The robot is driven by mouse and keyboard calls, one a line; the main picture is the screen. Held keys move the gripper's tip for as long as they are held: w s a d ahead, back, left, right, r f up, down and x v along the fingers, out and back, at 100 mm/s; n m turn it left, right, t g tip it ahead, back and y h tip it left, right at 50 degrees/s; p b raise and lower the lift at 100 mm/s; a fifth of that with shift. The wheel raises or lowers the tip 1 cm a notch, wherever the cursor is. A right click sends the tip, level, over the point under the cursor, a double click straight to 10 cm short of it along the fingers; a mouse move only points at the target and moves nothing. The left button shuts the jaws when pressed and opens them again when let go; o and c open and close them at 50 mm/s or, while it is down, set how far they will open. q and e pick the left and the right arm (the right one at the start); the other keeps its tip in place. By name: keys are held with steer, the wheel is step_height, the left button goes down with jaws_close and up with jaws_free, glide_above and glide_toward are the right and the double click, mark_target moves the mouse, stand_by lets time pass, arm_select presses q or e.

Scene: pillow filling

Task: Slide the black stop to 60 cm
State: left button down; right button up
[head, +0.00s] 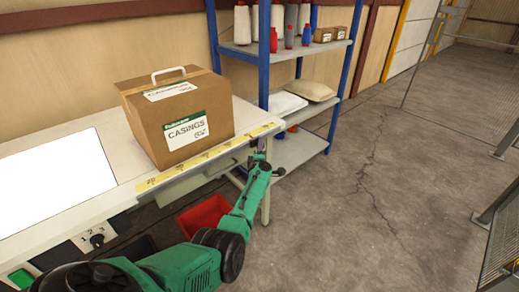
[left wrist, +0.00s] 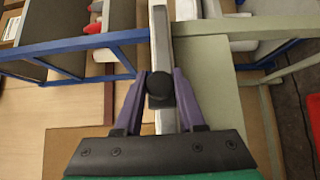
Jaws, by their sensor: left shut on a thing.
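The black stop (left wrist: 160,90) shows in the left wrist view as a dark round knob on a pale rail (left wrist: 161,35). My left gripper (left wrist: 161,80) has its two purple fingers shut on the stop, one on each side. In the head view, my left gripper (head: 262,163) is at the front edge of the table, near the right end of the yellow scale (head: 207,156). The stop is hard to make out there, and the mark it stands at cannot be read. My right gripper is not in view.
A cardboard box labelled CASINGS (head: 178,112) stands on the table (head: 65,133), behind the scale. A blue-framed shelf (head: 345,72) with spools and pillows stands beyond the table's right end. A red bin (head: 205,216) is below the table.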

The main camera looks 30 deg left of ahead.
arm_select(q)
steer(key=shift+f, duration=0.1)
steer(key=c, duration=0.5)
jaws_free()
steer(key=shift+s+d+r+p, duration=0.2)
steer(key=shift+s+p, duration=0.05)
steer(key=shift+p, duration=0.15)
steer(key=p+v, duration=0.4)
steer(key=v, duration=0.3)
steer(key=p+v, duration=0.5)
steer(key=v, duration=0.2)
steer(key=shift+f, duration=0.2)
